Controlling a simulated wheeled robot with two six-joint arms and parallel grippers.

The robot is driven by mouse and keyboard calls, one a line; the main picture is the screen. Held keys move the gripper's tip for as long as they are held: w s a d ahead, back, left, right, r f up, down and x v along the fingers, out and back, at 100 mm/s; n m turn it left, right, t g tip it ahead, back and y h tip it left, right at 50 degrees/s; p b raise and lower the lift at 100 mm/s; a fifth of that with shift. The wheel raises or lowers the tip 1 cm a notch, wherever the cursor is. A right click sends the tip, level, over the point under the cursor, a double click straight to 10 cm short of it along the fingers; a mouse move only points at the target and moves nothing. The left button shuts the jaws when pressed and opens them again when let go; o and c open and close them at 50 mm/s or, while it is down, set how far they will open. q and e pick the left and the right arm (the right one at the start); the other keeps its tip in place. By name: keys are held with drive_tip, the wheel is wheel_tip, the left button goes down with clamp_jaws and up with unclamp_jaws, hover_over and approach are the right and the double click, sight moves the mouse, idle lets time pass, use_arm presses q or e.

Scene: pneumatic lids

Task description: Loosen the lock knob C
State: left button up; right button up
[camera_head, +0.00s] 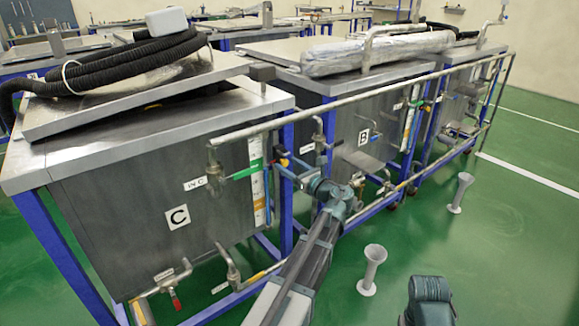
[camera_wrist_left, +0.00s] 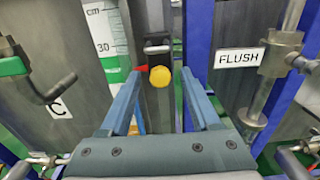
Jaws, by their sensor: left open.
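The lock knob at tank C is a round yellow knob (camera_wrist_left: 159,76) in the left wrist view, with a small red pointed piece (camera_wrist_left: 142,68) at its left. It sits below a dark metal bracket (camera_wrist_left: 157,48) on a dark upright face. My left gripper (camera_wrist_left: 161,82) is open, its two blue fingers on either side of the knob in the picture. I cannot tell whether they touch it. In the head view the left gripper (camera_head: 287,167) reaches the right edge of tank C (camera_head: 130,210), and the knob shows only as a tiny yellow spot (camera_head: 284,162).
A level scale (camera_wrist_left: 103,40) stands left of the knob, and a FLUSH valve pipe (camera_wrist_left: 268,85) at right. A horizontal pipe rail (camera_head: 400,82) runs along the tanks. Black hose (camera_head: 130,60) lies on C's tilted lid. Grey funnel-shaped stands (camera_head: 372,268) stand on the green floor.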

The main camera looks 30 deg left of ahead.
use_arm(q)
clamp_jaws()
idle(0.5)
drive_tip(key=n, duration=1.1)
drive_tip(key=shift+s+f+n, duration=0.1)
drive_tip(key=shift+n, duration=0.2)
drive_tip(key=n, duration=0.6)
drive_tip(key=shift+f, duration=0.1)
drive_tip(key=n, duration=0.6)
drive_tip(key=shift+n, duration=0.3)
